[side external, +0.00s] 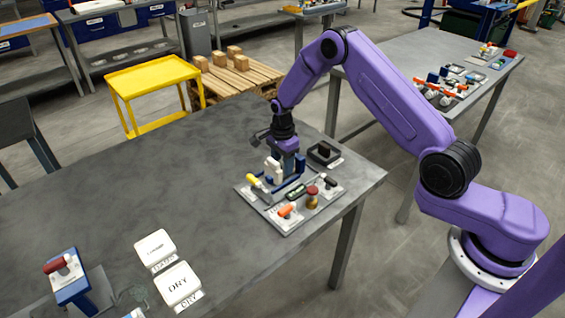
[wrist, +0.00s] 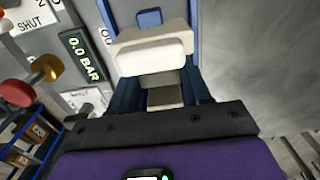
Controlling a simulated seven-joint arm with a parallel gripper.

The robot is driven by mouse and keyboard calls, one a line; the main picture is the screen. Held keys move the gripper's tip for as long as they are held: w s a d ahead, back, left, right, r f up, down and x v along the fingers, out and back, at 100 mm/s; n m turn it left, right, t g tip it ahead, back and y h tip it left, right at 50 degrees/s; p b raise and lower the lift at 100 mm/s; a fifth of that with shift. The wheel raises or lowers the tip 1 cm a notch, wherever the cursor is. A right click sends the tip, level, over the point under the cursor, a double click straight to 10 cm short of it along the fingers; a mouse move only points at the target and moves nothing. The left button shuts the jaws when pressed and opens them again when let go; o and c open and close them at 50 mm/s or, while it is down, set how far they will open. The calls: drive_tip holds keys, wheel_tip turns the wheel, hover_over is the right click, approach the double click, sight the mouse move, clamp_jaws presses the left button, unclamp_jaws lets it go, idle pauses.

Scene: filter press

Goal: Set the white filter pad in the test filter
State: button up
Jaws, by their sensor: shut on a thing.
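My gripper (side external: 277,160) points down over the grey test board (side external: 276,222) near the right end of the table. In the wrist view its jaws are shut on a white block with a rounded face (wrist: 155,58), which looks like the white filter pad. The pad shows as a small white shape under my gripper in the side view (side external: 273,171). A blue frame (wrist: 148,17), likely part of the test filter, lies just beyond the pad in the wrist view. I cannot tell whether the pad touches the filter or sits in it.
The board carries a yellow handle (side external: 253,181), an orange handle (side external: 287,210), a red-topped brass knob (side external: 312,196) and a 0.0 BAR display (wrist: 82,55). A black box (side external: 323,153) stands behind. Two white trays (side external: 155,248), one marked DRY (side external: 178,284), lie front left. The middle table is clear.

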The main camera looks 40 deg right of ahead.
drive_tip(key=shift+f, duration=0.15)
drive_tip(key=o, duration=1.1)
wheel_tip(320, 180, up, 12)
drive_tip(key=s+a+r+n, duration=0.5)
drive_tip(key=a+n, duration=0.1)
drive_tip(key=n, duration=0.1)
drive_tip(key=s+a+r+n, duration=0.2)
drive_tip(key=s+n, duration=0.2)
drive_tip(key=s, duration=0.1)
drive_tip(key=s+a+r+n, duration=0.2)
drive_tip(key=s+n, duration=0.2)
drive_tip(key=s, duration=0.1)
drive_tip(key=s+d+n, duration=0.2)
drive_tip(key=s+n, duration=0.3)
drive_tip(key=s, duration=0.3)
drive_tip(key=s+d+r+n, duration=0.1)
drive_tip(key=s+d+n, duration=0.1)
drive_tip(key=s+n, duration=0.3)
drive_tip(key=s+d+r+n, duration=0.1)
drive_tip(key=s+d+n, duration=0.2)
drive_tip(key=s, duration=0.9)
drive_tip(key=shift+s+d+r+n, duration=0.1)
drive_tip(key=shift+r+n, duration=0.1)
drive_tip(key=shift+n, duration=1.1)
